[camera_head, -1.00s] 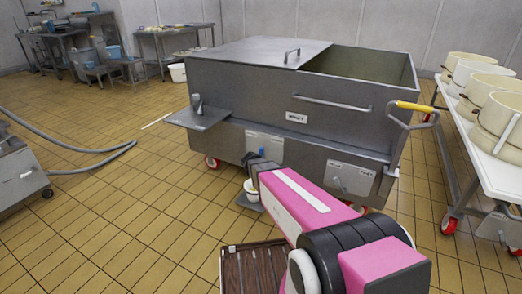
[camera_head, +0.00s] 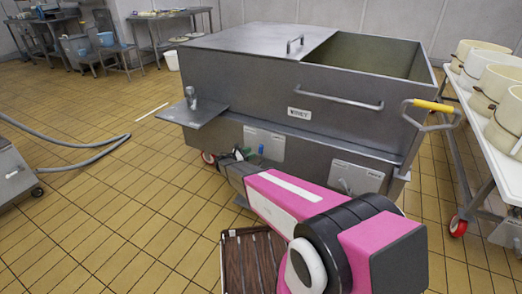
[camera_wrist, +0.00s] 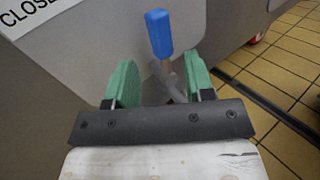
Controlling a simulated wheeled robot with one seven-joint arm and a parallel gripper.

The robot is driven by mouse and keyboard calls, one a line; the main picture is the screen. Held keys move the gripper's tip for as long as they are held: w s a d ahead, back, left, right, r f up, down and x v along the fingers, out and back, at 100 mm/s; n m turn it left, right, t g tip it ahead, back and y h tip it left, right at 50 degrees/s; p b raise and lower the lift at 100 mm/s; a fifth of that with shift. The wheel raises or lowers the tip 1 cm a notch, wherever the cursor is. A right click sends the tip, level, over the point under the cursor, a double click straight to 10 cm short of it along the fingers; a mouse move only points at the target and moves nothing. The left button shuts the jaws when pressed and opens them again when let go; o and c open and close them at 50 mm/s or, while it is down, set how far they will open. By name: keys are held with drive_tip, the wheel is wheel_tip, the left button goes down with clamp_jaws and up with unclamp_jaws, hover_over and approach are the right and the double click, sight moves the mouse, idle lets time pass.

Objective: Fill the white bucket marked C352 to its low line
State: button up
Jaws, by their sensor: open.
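A steel vat (camera_head: 290,85) stands in front of me with a blue-handled valve lever (camera_head: 261,149) low on its front. In the wrist view the blue handle (camera_wrist: 158,33) points up just beyond the fingertips, with its grey stem seen between them. My gripper (camera_wrist: 161,80) is open, its two green fingers apart on either side of the stem, gripping nothing. In the head view my gripper (camera_head: 238,158) is low at the vat's front. The bucket under the valve is hidden behind my arm, and no C352 marking can be read.
A plate reading "CLOSE" (camera_wrist: 38,14) is on the vat beside the lever. A rack with cream tubs (camera_head: 498,85) stands right. A hose (camera_head: 75,160) lies left, with open tiled floor between.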

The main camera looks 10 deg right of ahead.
sight(261, 149)
drive_tip(key=x, duration=0.7)
drive_tip(key=shift+d, duration=0.2)
clamp_jaws()
